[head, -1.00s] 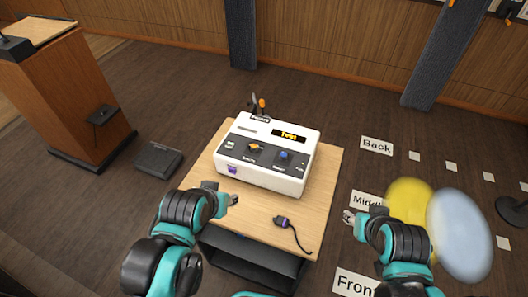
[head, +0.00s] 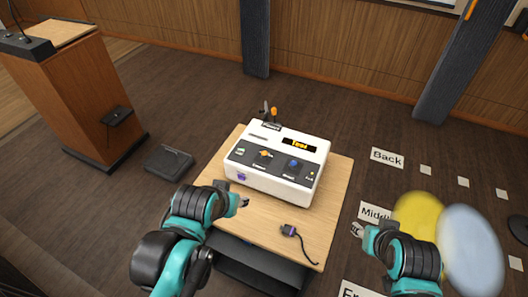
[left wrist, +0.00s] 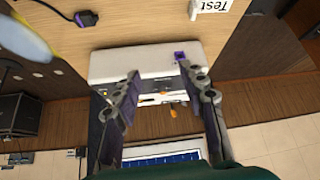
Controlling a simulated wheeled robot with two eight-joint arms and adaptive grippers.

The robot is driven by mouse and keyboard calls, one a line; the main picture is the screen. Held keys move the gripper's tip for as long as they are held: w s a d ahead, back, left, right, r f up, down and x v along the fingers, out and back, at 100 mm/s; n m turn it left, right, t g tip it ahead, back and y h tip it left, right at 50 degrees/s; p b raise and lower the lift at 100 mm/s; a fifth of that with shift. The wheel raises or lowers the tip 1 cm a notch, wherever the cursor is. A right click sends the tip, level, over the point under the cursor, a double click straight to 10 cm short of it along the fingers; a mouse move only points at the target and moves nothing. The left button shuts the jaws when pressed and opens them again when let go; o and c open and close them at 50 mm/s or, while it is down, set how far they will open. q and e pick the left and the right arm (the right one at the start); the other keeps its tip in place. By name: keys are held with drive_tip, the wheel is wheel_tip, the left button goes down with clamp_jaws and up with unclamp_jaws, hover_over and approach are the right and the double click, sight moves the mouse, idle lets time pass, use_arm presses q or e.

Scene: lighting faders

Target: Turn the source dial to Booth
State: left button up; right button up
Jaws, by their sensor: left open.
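A white console (head: 262,192) with a dark panel stands on a small wooden table. My left gripper (head: 241,201) is open and empty, just in front of the console's front left side. In the left wrist view its spread fingers (left wrist: 158,80) frame part of the console (left wrist: 140,60). My right gripper (head: 357,230) is right of the table, its fingers too small to judge.
A purple-ended plug (head: 289,230) with a black cable lies on the table (head: 333,195) in front of the console. A wooden lectern (head: 70,95) stands at left with a dark floor box (head: 168,162) nearby. Yellow and pale blue discs (head: 418,220) are beside my right arm.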

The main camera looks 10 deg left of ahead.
use_arm(q)
drive_tip(key=w+d+r+m+g+p, duration=0.1)
drive_tip(key=w+r+p, duration=0.15)
drive_tip(key=w, duration=0.95)
drive_tip(key=m+g, duration=0.1)
approach(264, 153)
drive_tip(key=shift+w+a+f+g+h, duration=0.2)
drive_tip(key=shift+w+f, duration=0.1)
drive_tip(key=shift+f, duration=0.1)
drive_tip(key=shift+w+a+f+g+h, duration=0.1)
drive_tip(key=shift+w+f+h, duration=0.1)
drive_tip(key=shift+w+f, duration=0.15)
drive_tip(key=b+x, duration=0.2)
drive_tip(key=x, duration=0.4)
drive_tip(key=shift+w+d+f, duration=0.1)
drive_tip(key=shift+f, duration=0.25)
clamp_jaws()
